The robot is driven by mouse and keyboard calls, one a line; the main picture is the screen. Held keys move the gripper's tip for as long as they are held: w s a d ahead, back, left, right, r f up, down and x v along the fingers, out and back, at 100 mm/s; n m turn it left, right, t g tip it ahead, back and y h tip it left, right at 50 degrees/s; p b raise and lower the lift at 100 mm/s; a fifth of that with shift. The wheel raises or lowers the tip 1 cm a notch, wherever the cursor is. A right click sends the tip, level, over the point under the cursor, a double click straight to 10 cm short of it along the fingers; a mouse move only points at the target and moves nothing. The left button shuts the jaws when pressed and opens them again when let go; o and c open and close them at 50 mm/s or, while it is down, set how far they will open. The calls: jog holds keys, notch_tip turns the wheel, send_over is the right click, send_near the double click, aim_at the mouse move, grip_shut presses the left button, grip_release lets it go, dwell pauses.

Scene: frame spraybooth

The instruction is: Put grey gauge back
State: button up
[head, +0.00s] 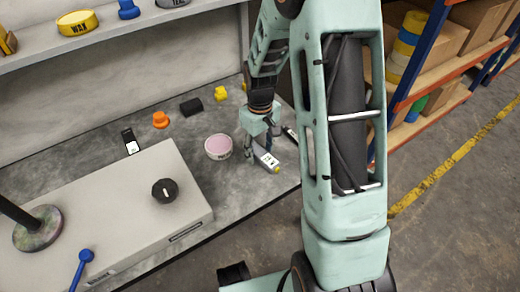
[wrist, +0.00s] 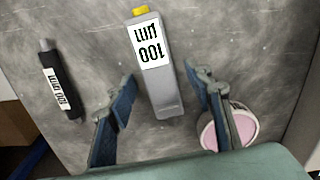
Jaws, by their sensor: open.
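The grey gauge (wrist: 165,95) lies flat on the grey worktop, with a yellow tip and a white label that seems to read 100 in the wrist view. In the head view the grey gauge (head: 264,157) lies near the worktop's front edge, partly hidden by my gripper (head: 258,147). In the wrist view my gripper (wrist: 160,88) is open, its blue-padded fingers to either side of the gauge with gaps showing. Nothing is held.
A black gauge (wrist: 59,85) lies left of it in the wrist view. A pink-topped white tub (head: 218,146) stands close beside my gripper. Another black gauge (head: 131,141), orange (head: 161,119) and yellow pieces, and a raised box with a black knob (head: 165,191) are left. A shelf (head: 150,25) runs above.

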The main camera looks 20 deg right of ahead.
notch_tip(320, 180, up, 12)
dwell(0.6)
